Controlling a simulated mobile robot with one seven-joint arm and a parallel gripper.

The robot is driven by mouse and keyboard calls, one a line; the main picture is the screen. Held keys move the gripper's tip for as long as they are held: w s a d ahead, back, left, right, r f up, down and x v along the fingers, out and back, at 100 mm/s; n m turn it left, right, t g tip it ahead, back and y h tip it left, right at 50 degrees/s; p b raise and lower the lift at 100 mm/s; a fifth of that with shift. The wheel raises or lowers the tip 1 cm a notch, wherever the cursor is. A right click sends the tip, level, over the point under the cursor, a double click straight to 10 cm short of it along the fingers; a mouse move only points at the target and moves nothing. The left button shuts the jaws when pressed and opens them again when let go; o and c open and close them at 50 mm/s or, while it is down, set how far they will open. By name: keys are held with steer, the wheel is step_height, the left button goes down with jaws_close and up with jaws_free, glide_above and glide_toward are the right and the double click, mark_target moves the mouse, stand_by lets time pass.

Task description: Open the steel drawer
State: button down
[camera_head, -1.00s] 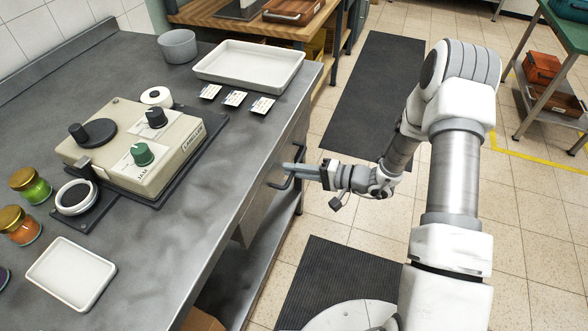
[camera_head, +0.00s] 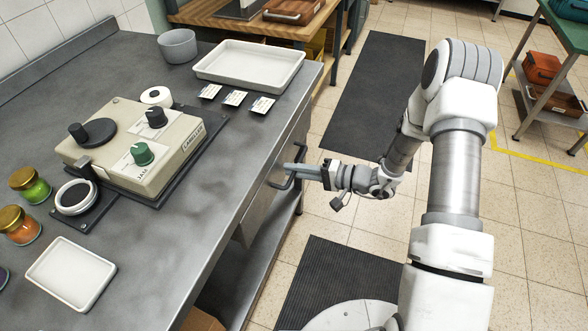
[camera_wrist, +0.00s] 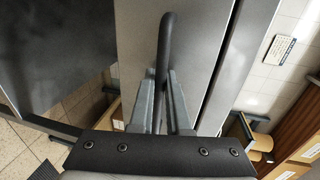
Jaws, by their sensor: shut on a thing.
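The steel drawer (camera_head: 262,207) is under the right edge of the steel table. Its front looks flush with the table, so it appears closed. Its dark bar handle (camera_head: 284,183) sticks out from the front. My gripper (camera_head: 292,170) is at the handle, reaching in from the right. In the wrist view, the dark handle (camera_wrist: 166,50) passes between the two grey fingers of my gripper (camera_wrist: 160,95), which are closed on it. The drawer front (camera_wrist: 195,50) fills the middle of that view. The inside of the drawer is hidden.
On the table stand a labeler machine (camera_head: 135,150), a large white tray (camera_head: 250,66), a small white tray (camera_head: 70,273), labels (camera_head: 235,98), jars (camera_head: 30,185) and a grey bowl (camera_head: 178,46). Dark mats (camera_head: 370,95) lie on the floor.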

steer(key=f+b+v, duration=0.3)
steer(key=v, duration=1.2)
steer(key=d+f+b+v, duration=0.1)
steer(key=f+b+v, duration=0.2)
steer(key=v, duration=1.3)
steer(key=shift+s+d+f, duration=0.25)
steer(key=shift+d, duration=0.2)
steer(key=c, duration=1.2)
jaws_free()
steer(key=shift+o, duration=0.2)
steer(key=p+v, duration=0.2)
steer(key=v, duration=1.5)
steer(key=shift+d, duration=0.2)
